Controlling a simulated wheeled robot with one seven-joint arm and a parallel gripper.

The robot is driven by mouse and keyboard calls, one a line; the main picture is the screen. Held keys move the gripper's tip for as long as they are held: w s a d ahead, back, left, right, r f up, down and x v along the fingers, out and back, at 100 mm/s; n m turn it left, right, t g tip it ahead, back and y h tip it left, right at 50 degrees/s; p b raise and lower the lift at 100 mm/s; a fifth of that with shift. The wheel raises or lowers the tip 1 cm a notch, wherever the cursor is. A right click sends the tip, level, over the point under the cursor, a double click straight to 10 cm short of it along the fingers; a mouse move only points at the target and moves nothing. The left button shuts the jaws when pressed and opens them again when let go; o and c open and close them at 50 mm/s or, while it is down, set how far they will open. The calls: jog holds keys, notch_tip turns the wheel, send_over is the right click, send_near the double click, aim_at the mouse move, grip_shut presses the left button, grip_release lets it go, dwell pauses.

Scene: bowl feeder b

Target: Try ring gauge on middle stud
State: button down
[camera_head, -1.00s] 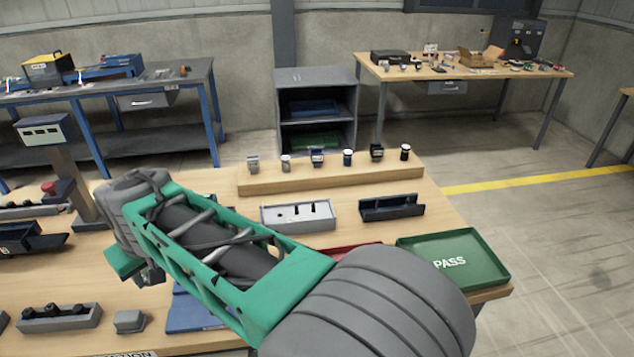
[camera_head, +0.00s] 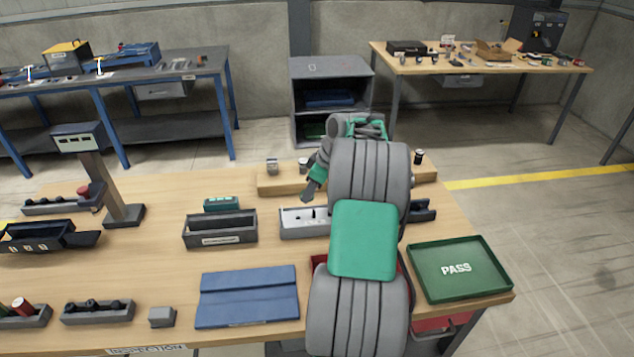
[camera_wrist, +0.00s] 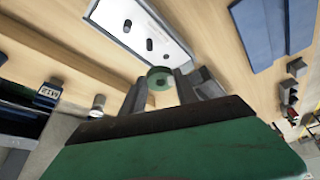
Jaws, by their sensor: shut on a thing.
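My gripper (camera_wrist: 160,88) is shut on the ring gauge (camera_wrist: 159,71), a small greenish ring with a dark centre, held between the fingertips. In the wrist view, the pale tray (camera_wrist: 104,12) lies beyond the ring, with dark studs on it. One stud (camera_wrist: 127,25) and another stud (camera_wrist: 149,44) show clearly; I cannot tell which is the middle one. The ring looks apart from both. In the head view, my gripper (camera_head: 311,190) shows as dark fingers near the back edge of the pale tray (camera_head: 296,232); my arm hides the tray's right part and the ring.
A wooden riser (camera_head: 275,184) with several small gauges stands behind the tray. A grey bin (camera_head: 220,237) is left of it. A blue mat (camera_head: 247,300) lies in front. The green PASS tray (camera_head: 460,285) is at the right. A post stand (camera_head: 113,190) stands left.

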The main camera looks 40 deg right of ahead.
jog(key=shift+s+d+f, duration=0.15)
jog(key=shift+s+d, duration=0.05)
jog(key=shift+d, duration=0.2)
jog(key=shift+s+d+f, duration=0.1)
jog(key=shift+s+d, duration=0.1)
jog(key=shift+d, duration=0.2)
jog(key=b, duration=0.4)
send_over(318, 217)
notch_tip(318, 217, down, 4)
jog(key=shift+f, duration=0.2)
jog(key=shift+f+b, duration=1.3)
jog(key=shift+f, duration=0.2)
dwell(1.1)
jog(key=shift+r, duration=0.1)
dwell(1.0)
jog(key=shift+a+r+p, duration=0.1)
jog(key=shift+r+p, duration=2.1)
jog(key=shift+r, duration=0.75)
